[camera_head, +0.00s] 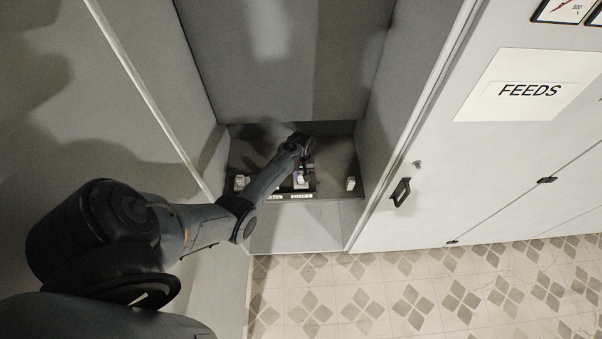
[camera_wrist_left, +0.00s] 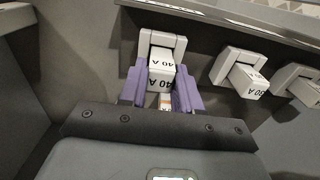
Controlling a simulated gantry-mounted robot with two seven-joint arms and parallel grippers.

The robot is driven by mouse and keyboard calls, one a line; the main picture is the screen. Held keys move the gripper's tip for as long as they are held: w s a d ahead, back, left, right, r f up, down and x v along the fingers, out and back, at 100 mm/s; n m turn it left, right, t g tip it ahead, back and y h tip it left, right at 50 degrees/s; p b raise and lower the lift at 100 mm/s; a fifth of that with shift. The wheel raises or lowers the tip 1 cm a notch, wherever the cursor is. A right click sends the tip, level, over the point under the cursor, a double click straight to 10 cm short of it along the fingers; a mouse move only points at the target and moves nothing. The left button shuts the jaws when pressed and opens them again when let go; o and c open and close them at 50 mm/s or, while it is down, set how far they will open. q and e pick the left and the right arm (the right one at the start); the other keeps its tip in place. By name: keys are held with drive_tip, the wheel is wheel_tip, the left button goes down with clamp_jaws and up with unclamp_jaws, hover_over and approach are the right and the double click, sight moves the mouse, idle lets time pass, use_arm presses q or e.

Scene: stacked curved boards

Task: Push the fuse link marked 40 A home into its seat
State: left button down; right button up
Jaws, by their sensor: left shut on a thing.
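The white fuse link marked 40 A (camera_wrist_left: 161,75) is in the middle of the left wrist view, its print upside down. Its far end meets a light grey seat (camera_wrist_left: 178,42); how deep it sits cannot be told. My left gripper (camera_wrist_left: 160,88) has purple fingers on both sides of the link and is shut on it. In the head view my left gripper (camera_head: 302,168) reaches into the cabinet bay, with a white piece (camera_head: 301,179) showing at its tip. My right gripper is in neither view.
A second link (camera_wrist_left: 248,82), seemingly marked 30 A, stands in its own seat to the right, with another (camera_wrist_left: 308,92) beyond it. Cabinet walls close in the bay on both sides. A grey door marked FEEDS (camera_head: 528,90) with a black handle (camera_head: 400,192) is at right.

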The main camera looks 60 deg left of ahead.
use_arm(q)
drive_tip(key=shift+f+b, duration=0.3)
drive_tip(key=shift+f, duration=0.3)
drive_tip(key=c, duration=0.7)
unclamp_jaws()
drive_tip(key=shift+r, duration=0.5)
wheel_tip(320, 180, up, 10)
drive_tip(key=shift+f+p, duration=0.1)
drive_tip(key=shift+p, duration=0.55)
